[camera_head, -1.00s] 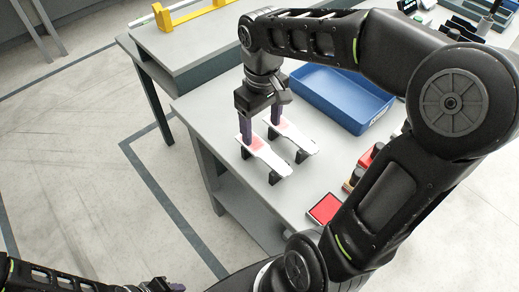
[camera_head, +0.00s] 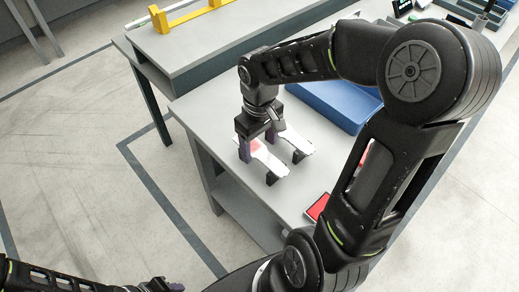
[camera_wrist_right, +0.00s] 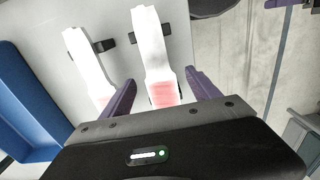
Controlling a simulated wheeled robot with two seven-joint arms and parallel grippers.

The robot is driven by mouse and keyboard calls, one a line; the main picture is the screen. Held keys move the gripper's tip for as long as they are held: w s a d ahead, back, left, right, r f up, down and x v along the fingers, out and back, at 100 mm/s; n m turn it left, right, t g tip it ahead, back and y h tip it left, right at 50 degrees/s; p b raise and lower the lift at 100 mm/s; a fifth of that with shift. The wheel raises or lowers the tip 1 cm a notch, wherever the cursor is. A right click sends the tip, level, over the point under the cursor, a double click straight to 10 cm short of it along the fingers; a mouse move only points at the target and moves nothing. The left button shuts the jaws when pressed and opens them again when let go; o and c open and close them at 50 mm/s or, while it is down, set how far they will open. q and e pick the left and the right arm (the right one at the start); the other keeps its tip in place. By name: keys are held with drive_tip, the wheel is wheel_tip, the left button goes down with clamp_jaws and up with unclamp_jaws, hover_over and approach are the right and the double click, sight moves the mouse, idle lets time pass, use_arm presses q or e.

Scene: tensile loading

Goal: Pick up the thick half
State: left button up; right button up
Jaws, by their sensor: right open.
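Two white halves with pink-red ends lie side by side on small black supports on the grey table. The near-left half (camera_head: 269,163) also shows in the right wrist view (camera_wrist_right: 151,45), and the other half (camera_head: 296,138) shows there too (camera_wrist_right: 87,68). I cannot tell which is the thick one. My right gripper (camera_head: 257,147) is open, with its purple fingers on either side of the near-left half's pink end; the fingers also show in the right wrist view (camera_wrist_right: 162,92). My left gripper (camera_head: 163,286) is at the bottom edge, its jaws unclear.
A blue tray (camera_head: 335,103) stands behind the halves, partly hidden by my right arm. A red-topped pad (camera_head: 317,207) lies to the right near the table's front. A yellow-framed fixture (camera_head: 180,18) stands on the back table. Floor is clear at left.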

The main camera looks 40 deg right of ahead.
drive_tip(key=shift+f, duration=0.25)
idle(0.4)
clamp_jaws()
idle(0.6)
